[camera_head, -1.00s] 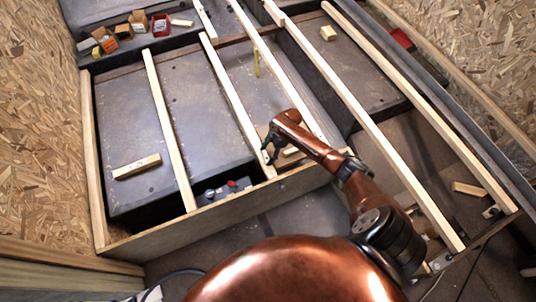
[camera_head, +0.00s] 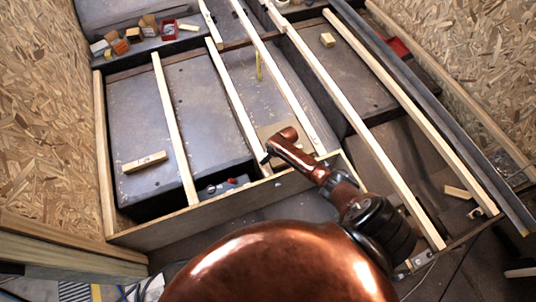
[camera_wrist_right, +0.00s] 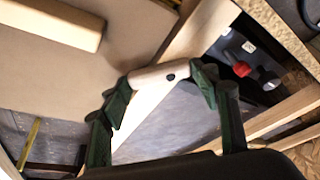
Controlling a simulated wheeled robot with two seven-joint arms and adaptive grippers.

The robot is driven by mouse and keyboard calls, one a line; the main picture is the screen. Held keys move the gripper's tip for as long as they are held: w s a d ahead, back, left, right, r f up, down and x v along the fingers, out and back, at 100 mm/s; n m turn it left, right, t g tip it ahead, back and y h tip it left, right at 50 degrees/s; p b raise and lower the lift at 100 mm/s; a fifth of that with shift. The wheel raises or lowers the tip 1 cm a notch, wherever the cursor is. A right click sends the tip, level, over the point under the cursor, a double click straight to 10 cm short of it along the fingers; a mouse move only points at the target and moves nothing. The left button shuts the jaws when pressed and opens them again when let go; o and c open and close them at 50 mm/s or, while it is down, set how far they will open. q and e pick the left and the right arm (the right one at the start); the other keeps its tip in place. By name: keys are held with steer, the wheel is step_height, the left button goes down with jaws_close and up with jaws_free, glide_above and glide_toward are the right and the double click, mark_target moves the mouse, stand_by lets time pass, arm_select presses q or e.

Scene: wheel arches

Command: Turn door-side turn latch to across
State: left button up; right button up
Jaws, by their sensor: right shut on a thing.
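The turn latch (camera_wrist_right: 150,77) is a short pale wooden piece with rounded ends and a dark screw head. In the right wrist view it lies between the green-and-black fingers of my right gripper (camera_wrist_right: 167,82), which are shut on it, one at each end. It sits over a pale wooden rail. In the head view my right gripper (camera_head: 265,158) is at the near end of a slat, by the front board, and hides the latch there. My left gripper is out of view.
Long pale slats (camera_head: 175,130) run over grey panels. A loose wood block (camera_head: 145,162) lies on the left panel. A grey device with a red knob (camera_wrist_right: 242,69) sits in the recess beside the latch. Small boxes (camera_head: 148,25) stand at the back.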

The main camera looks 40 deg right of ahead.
steer(key=m+p, duration=0.1)
steer(key=m+h+p, duration=0.1)
steer(key=m, duration=0.1)
steer(key=m+p, duration=0.1)
steer(key=shift+s+a+r+m+t+h+p, duration=0.2)
steer(key=shift+s+m+t+h+p, duration=0.1)
steer(key=shift+t, duration=0.1)
steer(key=m+h+p, duration=0.1)
steer(key=m, duration=0.2)
steer(key=shift+s+f, duration=0.1)
steer(key=shift+s, duration=0.05)
arm_select(q)
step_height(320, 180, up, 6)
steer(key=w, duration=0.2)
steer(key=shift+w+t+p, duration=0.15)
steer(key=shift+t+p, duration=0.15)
steer(key=shift+p, duration=0.05)
arm_select(e)
steer(key=shift+m+h, duration=0.3)
steer(key=shift+m, duration=0.2)
steer(key=shift+s+f, duration=0.1)
steer(key=shift+m, duration=0.3)
steer(key=o, duration=1.2)
steer(key=shift+c, duration=0.2)
